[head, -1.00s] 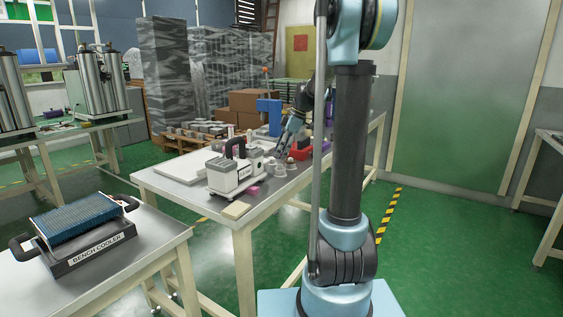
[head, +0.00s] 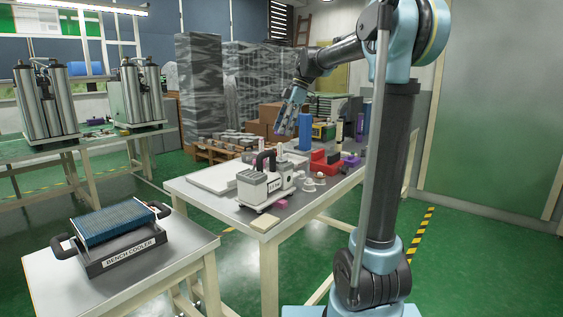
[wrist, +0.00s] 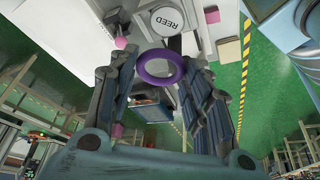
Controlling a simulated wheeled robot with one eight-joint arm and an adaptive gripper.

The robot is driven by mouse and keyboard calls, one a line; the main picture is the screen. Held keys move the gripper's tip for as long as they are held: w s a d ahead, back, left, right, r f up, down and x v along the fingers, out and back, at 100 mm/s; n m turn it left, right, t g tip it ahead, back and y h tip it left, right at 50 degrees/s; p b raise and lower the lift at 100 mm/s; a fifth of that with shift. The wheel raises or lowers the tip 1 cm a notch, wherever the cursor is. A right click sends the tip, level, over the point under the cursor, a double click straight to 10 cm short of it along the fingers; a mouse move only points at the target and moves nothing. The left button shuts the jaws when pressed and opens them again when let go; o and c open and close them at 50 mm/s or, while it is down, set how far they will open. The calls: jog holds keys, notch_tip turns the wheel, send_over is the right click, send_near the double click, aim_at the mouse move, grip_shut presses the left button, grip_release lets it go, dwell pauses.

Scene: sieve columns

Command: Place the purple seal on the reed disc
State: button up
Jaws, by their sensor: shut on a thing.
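The purple seal (wrist: 163,83) is a ring held between the fingertips of my gripper (wrist: 159,62) in the wrist view. The reed disc (wrist: 173,17) is a pale round piece marked REED, at the top edge of the wrist view. It appears beyond the seal, with the seal held apart from it. I cannot clearly pick out the disc in the head view.
The bench (head: 286,222) carries a grey-white machine (head: 262,188) with a black handle, a red block (head: 326,165), a blue cylinder (head: 305,132) and small parts. A bench cooler (head: 115,232) stands on a separate table. Green floor lies between the benches.

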aim_at(280, 159)
jog(key=shift+a+f, duration=0.15)
jog(key=shift+f, duration=4.65)
jog(key=o, duration=0.7)
jog(key=shift+f, duration=0.1)
